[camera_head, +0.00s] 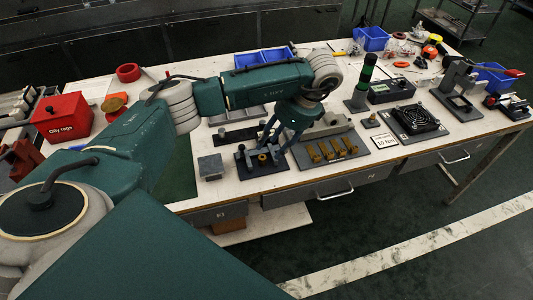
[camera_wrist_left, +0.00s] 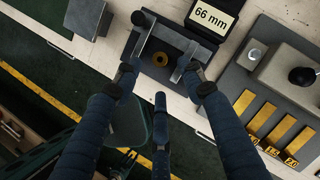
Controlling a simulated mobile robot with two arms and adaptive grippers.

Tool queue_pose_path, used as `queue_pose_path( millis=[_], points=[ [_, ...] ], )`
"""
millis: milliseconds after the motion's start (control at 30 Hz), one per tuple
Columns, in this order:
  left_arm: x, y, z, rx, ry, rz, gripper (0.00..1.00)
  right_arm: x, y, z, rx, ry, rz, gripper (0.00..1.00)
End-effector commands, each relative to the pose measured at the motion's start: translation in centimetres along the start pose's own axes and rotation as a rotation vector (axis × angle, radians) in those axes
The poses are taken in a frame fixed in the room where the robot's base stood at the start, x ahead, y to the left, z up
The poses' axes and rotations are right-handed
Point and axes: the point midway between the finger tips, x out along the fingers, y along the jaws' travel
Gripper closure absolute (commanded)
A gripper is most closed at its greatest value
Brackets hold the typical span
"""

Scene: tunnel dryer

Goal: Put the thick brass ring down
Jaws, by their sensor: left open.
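The thick brass ring (camera_wrist_left: 160,59) lies on a dark gauge plate (camera_wrist_left: 147,72), between two upright grey jaws, in the left wrist view. A small display (camera_wrist_left: 210,18) behind it reads 66 mm. In the head view the ring (camera_head: 262,158) is a small brass spot on the black gauge (camera_head: 245,169) near the table's front edge. My left gripper (camera_wrist_left: 162,86) is open over the front of the gauge, its fingers spread and apart from the ring. It also shows in the head view (camera_head: 274,143). My right gripper is out of view.
A grey plate with several brass pieces (camera_head: 331,149) stands right of the gauge. A small grey block (camera_head: 210,166) stands left of it. A sign (camera_head: 384,141), a fan unit (camera_head: 414,119) and a green-black stack light (camera_head: 362,85) are further right. A red oily-rags box (camera_head: 62,118) is far left.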

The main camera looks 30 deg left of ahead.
Motion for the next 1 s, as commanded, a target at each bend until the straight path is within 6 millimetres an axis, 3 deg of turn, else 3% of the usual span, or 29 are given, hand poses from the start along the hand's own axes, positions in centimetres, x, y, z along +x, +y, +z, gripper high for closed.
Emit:
queue_pose_path(
  millis=[100,333,900,1000],
  points=[
    [-2.8,-0.1,0.1,-0.001,0.001,-0.005,0.59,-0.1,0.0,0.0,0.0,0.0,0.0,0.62],
    [-5.5,0.0,0.0,0.0,-0.001,-0.001,0.59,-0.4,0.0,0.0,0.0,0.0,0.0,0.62],
    [-5.8,0.0,0.0,0.0,0.0,0.001,0.59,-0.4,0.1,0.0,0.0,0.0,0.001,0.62],
    [-5.6,0.3,-0.7,0.021,0.019,0.003,0.59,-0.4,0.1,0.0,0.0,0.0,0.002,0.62]
  ],
)
